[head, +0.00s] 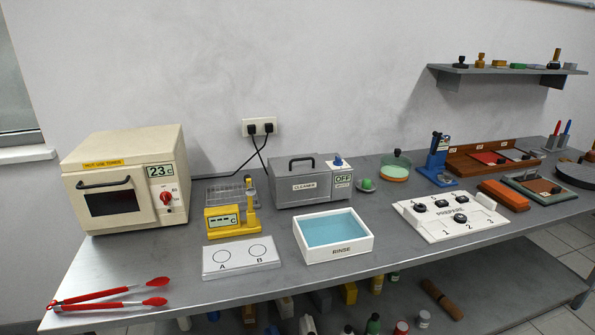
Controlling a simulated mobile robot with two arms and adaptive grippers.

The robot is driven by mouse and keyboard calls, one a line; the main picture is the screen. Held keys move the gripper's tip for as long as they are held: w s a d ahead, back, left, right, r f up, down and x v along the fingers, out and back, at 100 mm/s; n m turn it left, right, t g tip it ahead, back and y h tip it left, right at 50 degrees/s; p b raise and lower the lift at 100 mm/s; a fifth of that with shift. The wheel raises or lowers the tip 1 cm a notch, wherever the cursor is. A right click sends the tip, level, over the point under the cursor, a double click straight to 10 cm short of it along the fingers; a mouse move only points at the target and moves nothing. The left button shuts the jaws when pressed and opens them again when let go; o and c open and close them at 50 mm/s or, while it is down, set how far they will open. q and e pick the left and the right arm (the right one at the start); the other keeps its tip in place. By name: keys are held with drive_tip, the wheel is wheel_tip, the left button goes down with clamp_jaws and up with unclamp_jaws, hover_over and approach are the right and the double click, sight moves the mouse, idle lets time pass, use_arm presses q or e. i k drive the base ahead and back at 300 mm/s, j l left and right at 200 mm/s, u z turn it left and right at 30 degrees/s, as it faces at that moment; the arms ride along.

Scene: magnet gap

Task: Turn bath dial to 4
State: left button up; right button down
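A grey box labelled CLEANER (302,190) stands at the back middle of the bench in the head view, its handled lid closed. A blue knob (338,161) sits on its upper right corner, above a green display reading OFF (343,178). No part in view is labelled as a bath dial, and the knob's marks are too small to read. Neither of my grippers is in view.
A cream oven (126,170) reading 23 C stands left. A white RINSE tray (340,250) with blue liquid is in front of the cleaner.

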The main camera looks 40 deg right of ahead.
sight(337, 161)
drive_tip(key=i+l+z, duration=0.15)
drive_tip(key=z, duration=1.05)
drive_tip(key=i+j, duration=0.1)
drive_tip(key=i+j+z, duration=0.1)
drive_tip(key=j+z, duration=0.2)
drive_tip(key=i+j+z, duration=0.1)
drive_tip(key=j+z, duration=0.2)
drive_tip(key=i+j+z, duration=0.1)
drive_tip(key=j+z, duration=0.2)
